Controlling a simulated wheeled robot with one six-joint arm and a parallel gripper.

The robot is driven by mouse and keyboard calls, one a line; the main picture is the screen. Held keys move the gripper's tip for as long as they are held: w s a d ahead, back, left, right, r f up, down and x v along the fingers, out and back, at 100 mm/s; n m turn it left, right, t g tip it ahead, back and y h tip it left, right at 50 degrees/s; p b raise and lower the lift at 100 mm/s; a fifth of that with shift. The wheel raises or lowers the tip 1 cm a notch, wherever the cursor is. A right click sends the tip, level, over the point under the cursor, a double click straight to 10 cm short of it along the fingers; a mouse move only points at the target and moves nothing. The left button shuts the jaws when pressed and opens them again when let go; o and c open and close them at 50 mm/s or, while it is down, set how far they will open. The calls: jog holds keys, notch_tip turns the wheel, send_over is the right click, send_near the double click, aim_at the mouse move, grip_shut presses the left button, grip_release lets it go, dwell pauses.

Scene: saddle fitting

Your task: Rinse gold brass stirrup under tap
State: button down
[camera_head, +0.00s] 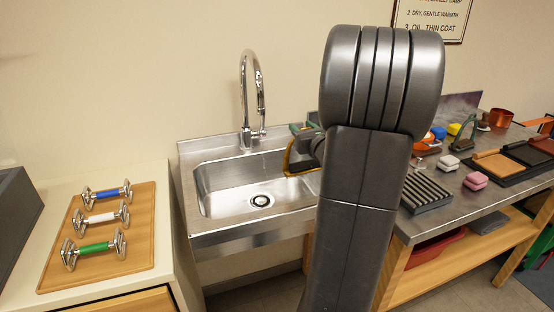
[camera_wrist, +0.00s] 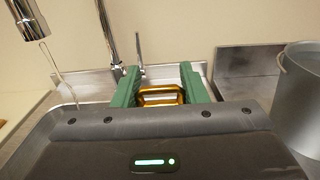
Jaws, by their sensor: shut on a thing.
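The gold brass stirrup (camera_wrist: 147,90) sits between the two green fingers of my gripper (camera_wrist: 158,80) in the wrist view; the gripper is shut on it. In the head view, its golden edge (camera_head: 287,162) shows above the right part of the sink, left of my arm, which hides much of the gripper (camera_head: 304,140). The chrome tap (camera_head: 246,95) rises behind the sink (camera_head: 225,183), left of the stirrup. Its spout (camera_wrist: 28,18) is at the upper left in the wrist view.
A wooden board (camera_head: 58,272) with three metal pieces with coloured grips lies on the left counter. A grey bucket (camera_wrist: 302,100) stands right in the wrist view.

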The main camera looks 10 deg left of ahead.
jog(key=shift+r, duration=0.1)
jog(key=shift+d+r+p, duration=0.85)
jog(key=shift+d, duration=0.1)
jog(key=d, duration=0.1)
jog(key=d+r+p, duration=0.2)
jog(key=shift+s+r, duration=0.1)
jog(key=shift+s, duration=0.15)
